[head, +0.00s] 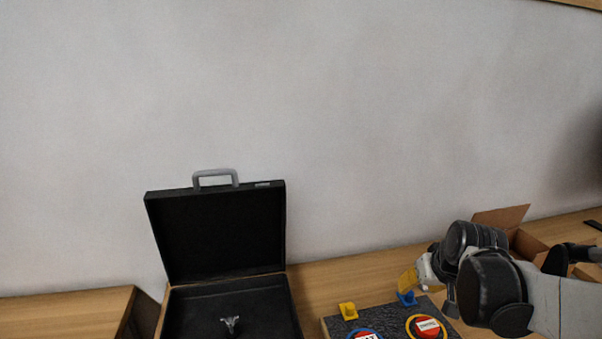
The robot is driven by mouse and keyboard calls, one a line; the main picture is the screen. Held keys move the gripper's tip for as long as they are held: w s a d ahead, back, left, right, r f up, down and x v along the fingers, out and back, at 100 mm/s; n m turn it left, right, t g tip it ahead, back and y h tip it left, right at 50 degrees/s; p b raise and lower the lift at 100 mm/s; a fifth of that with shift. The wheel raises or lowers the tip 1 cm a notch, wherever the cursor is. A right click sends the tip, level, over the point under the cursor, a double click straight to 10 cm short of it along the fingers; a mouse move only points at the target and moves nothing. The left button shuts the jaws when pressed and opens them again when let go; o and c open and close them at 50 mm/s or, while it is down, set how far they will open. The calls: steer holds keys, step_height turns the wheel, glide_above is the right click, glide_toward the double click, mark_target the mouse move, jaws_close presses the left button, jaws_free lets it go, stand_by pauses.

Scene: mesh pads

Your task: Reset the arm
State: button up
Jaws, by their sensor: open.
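My arm reaches in from the right edge of the head view, over the wooden table. My gripper (428,272) is at the arm's left end, above the dark mesh pad board. It looks small and is partly hidden by the dark arm joints, and its jaws are open. A yellow piece shows right beside the gripper; I cannot tell whether they touch.
An open black briefcase (215,240) with a small grey object (230,324) inside stands left of centre. The dark board (385,320) carries red round buttons (428,327) and yellow and blue blocks. A cardboard box (525,243) is behind my arm. A plain wall is behind.

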steer(key=s+a, duration=0.5)
steer(key=s, duration=0.4)
steer(key=s+a+r, duration=0.1)
steer(key=s+a, duration=0.3)
steer(key=s, duration=0.6)
steer(key=shift+a+r+t, duration=0.2)
steer(key=shift+a+t, duration=0.1)
steer(key=shift+a, duration=0.05)
